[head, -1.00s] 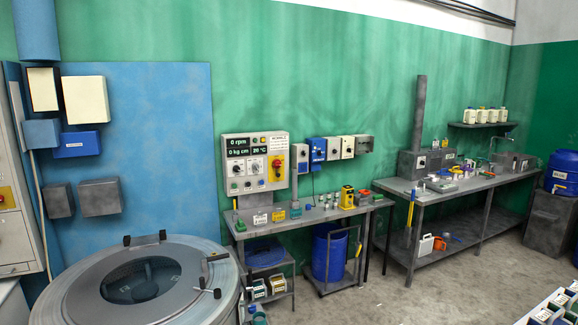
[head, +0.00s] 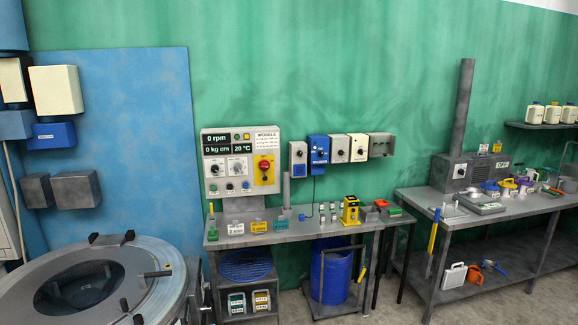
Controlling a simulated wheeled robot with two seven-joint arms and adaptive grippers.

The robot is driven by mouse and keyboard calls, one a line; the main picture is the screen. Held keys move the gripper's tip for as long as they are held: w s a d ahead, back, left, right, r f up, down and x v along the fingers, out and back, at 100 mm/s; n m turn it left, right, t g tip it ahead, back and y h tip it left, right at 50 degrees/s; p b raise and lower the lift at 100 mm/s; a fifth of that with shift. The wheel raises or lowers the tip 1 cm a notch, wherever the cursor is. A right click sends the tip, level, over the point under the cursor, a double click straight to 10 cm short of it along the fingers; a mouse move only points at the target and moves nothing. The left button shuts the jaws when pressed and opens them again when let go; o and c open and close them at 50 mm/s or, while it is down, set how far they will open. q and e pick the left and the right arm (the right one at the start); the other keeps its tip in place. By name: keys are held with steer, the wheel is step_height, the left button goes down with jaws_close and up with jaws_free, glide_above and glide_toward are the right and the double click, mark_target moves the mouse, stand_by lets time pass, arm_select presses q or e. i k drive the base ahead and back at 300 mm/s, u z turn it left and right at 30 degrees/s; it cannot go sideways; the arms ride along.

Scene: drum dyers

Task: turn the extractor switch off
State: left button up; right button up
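A row of small switch boxes hangs on the green wall right of the control panel. It holds a grey box with a dial (head: 298,159), a blue box (head: 318,156), two pale boxes with knobs (head: 340,149) (head: 358,147) and a grey box (head: 381,146). Their labels are too small to read, so I cannot tell which one is the extractor switch, or its setting. A grey unit with a knob and a tall duct (head: 459,172) stands on the right bench, with a small sign beside it. Neither of my grippers is in view.
The control panel (head: 240,161) with a red button stands on the middle bench (head: 225,238), among small bottles and a yellow device (head: 350,210). A large round drum (head: 150,275) is at lower left. A blue barrel (head: 332,268) stands under the bench. Some floor shows between the benches.

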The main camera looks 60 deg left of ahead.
mark_target(265, 165)
steer(key=i, duration=0.75)
steer(key=u, duration=2.1)
steer(key=i, duration=2.45)
steer(key=u, duration=0.1)
